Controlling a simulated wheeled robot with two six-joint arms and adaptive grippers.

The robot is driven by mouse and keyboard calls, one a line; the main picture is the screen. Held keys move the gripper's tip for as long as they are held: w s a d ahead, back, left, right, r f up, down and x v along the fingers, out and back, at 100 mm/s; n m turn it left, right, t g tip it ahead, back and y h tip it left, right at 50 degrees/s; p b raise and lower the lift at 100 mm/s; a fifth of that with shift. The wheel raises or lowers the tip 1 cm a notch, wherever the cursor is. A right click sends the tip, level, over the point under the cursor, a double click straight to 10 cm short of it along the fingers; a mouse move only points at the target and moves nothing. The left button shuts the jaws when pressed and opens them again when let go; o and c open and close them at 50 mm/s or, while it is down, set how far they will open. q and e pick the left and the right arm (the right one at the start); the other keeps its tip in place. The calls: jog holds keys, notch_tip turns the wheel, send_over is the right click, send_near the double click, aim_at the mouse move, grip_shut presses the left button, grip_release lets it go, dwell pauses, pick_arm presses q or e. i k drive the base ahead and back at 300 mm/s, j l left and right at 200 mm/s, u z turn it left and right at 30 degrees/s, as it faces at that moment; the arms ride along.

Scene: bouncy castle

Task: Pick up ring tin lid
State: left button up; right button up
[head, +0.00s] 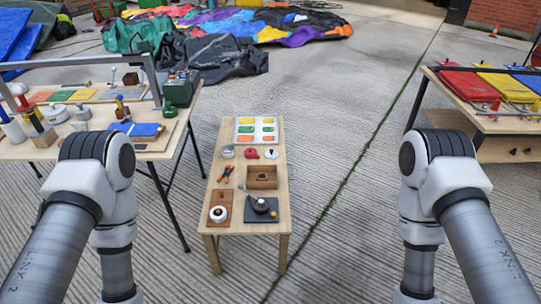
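A narrow wooden table (240,180) stands ahead between my arms. A small round grey-white tin (227,152) sits on it at the left, below the tray. A white round piece with a dark knob (271,154) sits at the right of the same row. On a dark grey board (268,216) at the near right is a round silver-and-dark item (260,204). A white ring-shaped item (220,213) with a dark centre lies on a brown board at the near left. I cannot tell which of these bears the ring tin lid. Neither gripper is in view; both forearms run down out of the picture.
The table also holds a tray of coloured pieces (256,121), a red item (250,153), orange-handled pliers (226,173) and an open wooden box (262,183). Cluttered workbenches stand left (160,145) and right (510,122).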

aim_at(272, 154)
jog(key=u, duration=1)
jog(key=i+l+u, duration=0.15)
jog(key=l+u, duration=0.3)
jog(key=l, duration=0.25)
jog(key=l+u, duration=0.45)
jog(key=l, duration=0.25)
jog(key=l+u, duration=0.4)
jog(key=l, duration=0.4)
jog(key=k+l+u, duration=0.2)
jog(key=l+u, duration=0.25)
jog(key=l, duration=0.25)
jog(key=k+l, duration=0.1)
jog(key=l, duration=1.1)
jog(key=k+l+u, duration=0.1)
jog(key=l, duration=0.5)
jog(key=k+l, duration=0.15)
jog(key=l, duration=0.45)
